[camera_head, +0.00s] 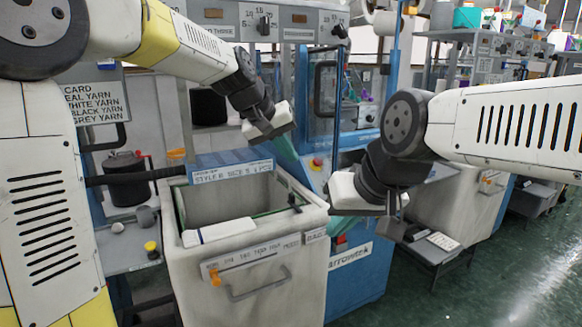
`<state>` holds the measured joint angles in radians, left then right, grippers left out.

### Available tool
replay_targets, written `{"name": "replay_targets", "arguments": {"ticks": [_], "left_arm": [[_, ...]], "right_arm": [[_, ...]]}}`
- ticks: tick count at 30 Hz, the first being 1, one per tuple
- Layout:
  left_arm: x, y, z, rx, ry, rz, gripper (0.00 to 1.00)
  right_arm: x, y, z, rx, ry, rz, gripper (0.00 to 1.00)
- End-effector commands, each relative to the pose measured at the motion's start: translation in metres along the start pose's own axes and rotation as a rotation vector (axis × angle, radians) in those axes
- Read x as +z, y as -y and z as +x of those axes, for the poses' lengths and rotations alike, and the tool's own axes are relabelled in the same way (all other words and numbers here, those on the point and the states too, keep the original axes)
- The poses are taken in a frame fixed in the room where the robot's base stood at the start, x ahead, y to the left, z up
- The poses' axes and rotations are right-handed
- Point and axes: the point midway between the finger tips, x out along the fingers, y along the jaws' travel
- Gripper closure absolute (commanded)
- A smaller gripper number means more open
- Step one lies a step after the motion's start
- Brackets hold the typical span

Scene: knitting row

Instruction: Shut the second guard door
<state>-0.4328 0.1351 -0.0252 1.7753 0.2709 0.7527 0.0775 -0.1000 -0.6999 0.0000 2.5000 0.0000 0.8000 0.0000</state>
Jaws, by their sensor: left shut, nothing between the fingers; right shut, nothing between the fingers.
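A guard door (325,90) with a blue frame, a clear pane and a black handle stands on the knitting machine at the upper middle. A tall blue post (391,75) rises to its right. I cannot tell whether this is the second guard door, or how far it stands open. My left gripper (268,121) is shut and empty, in front of the machine and left of the handle in the picture. My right gripper (372,199) is shut and empty, lower and to the right, in front of the machine's blue base. Neither visibly touches the door.
A pale bin (255,284) with an orange-tagged front stands in front of the machine. A blue labelled box (231,166) sits at its back. A side shelf (127,254) with a dark can (126,180) is at left. Green floor (500,275) is open at right.

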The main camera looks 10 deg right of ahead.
Motion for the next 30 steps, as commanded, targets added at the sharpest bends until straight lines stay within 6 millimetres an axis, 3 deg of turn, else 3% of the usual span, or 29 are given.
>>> {"name": "replay_targets", "arguments": {"ticks": [15, 21, 30], "left_arm": [[0.002, 0.001, 0.099, -0.003, 0.004, 0.001, 1.00], [0.001, -0.027, 0.109, 0.000, 0.001, 0.004, 1.00], [0.001, -0.034, 0.113, -0.002, 0.000, 0.001, 1.00]], "right_arm": [[0.000, 0.000, 0.000, 0.000, 0.000, 0.000, 1.00], [0.000, 0.000, 0.000, 0.000, 0.000, 0.000, 1.00], [0.000, 0.000, 0.000, 0.000, 0.000, 0.000, 1.00]]}}
